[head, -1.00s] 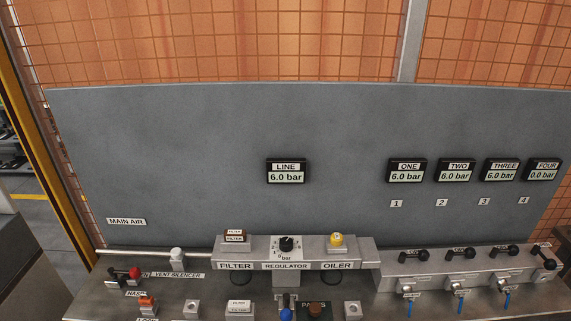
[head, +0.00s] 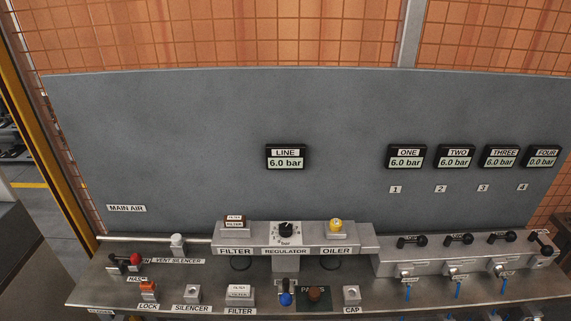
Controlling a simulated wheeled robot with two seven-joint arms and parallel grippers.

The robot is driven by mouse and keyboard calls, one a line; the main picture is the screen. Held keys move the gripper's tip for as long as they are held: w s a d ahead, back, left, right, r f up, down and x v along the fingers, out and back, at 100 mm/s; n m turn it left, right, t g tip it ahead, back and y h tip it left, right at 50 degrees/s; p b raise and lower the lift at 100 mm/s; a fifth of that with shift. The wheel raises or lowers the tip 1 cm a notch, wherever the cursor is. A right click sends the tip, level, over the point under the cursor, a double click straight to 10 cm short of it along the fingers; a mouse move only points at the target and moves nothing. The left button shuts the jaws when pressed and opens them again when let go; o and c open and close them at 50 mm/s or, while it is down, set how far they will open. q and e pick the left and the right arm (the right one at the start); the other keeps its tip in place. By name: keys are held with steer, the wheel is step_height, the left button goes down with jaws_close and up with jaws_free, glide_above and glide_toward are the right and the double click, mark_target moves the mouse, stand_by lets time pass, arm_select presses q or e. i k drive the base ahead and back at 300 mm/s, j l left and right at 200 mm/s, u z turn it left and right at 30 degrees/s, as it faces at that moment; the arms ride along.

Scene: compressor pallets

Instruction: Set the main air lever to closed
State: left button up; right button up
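The main air lever, with a red knob (head: 135,259), sits at the left end of the bench below the MAIN AIR label (head: 126,208) on the grey panel. A dark block is beside the red knob. The lever's position markings are too small to read. The LINE display (head: 286,157) reads 6.0 bar. Neither of my grippers is in view.
The bench (head: 212,276) carries a vent silencer (head: 178,241), a regulator knob (head: 286,229), an orange lock (head: 149,287) and a yellow-capped oiler (head: 336,226). Several black-knobbed levers (head: 421,241) stand at the right. Displays ONE to THREE read 6.0 bar; FOUR reads 0.0.

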mark_target(137, 259)
steer(key=j+u, duration=0.1)
steer(key=u, duration=0.25)
steer(key=j+u, duration=0.15)
steer(key=u, duration=0.15)
steer(key=j+u, duration=0.1)
steer(key=u, duration=0.25)
steer(key=k, duration=0.05)
